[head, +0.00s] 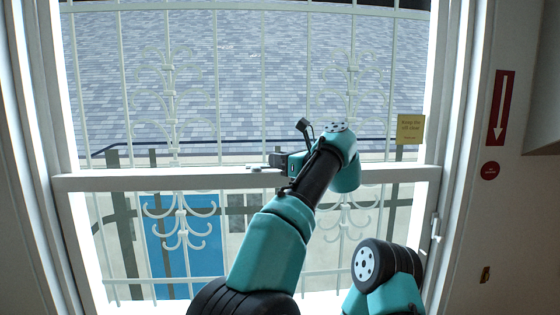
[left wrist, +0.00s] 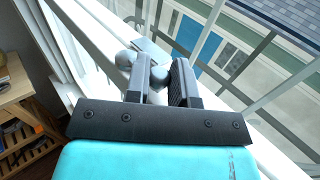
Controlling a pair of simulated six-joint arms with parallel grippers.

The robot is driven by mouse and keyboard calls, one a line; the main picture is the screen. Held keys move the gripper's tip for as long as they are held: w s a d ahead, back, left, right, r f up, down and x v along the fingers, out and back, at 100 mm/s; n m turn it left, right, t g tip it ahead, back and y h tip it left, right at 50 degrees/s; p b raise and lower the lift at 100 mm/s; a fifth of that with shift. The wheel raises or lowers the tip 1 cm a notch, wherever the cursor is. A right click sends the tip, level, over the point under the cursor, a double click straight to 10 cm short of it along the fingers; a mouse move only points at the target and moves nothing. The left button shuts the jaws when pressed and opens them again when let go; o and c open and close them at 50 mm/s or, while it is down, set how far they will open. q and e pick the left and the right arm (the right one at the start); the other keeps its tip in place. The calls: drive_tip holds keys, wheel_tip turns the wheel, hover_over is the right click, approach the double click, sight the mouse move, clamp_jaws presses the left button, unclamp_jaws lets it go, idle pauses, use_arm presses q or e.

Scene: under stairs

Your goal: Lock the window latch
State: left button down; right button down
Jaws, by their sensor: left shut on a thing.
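The window latch (head: 256,170) is a small pale piece on top of the white middle rail (head: 150,179) of the window. In the left wrist view the latch (left wrist: 159,75) shows as grey rounded parts with a flat plate behind them. My left gripper (head: 276,161) reaches the rail from the right side of the latch. In the left wrist view its two dark fingers (left wrist: 161,72) are closed on a rounded part of the latch, with another rounded part just left of the left finger. The fingers hide some of the latch. My right gripper is out of view.
White bars with scrollwork (head: 182,215) stand outside the glass. A yellow note (head: 410,129) is at the right of the window, and a red arrow sign (head: 501,107) is on the right wall. A wooden shelf (left wrist: 25,110) stands at the left in the wrist view.

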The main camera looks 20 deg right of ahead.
use_arm(q)
drive_tip(key=shift+f, duration=0.1)
drive_tip(key=c, duration=1)
unclamp_jaws()
drive_tip(key=v, duration=1.7)
drive_tip(key=shift+s+d, duration=0.1)
drive_tip(key=shift+s, duration=0.05)
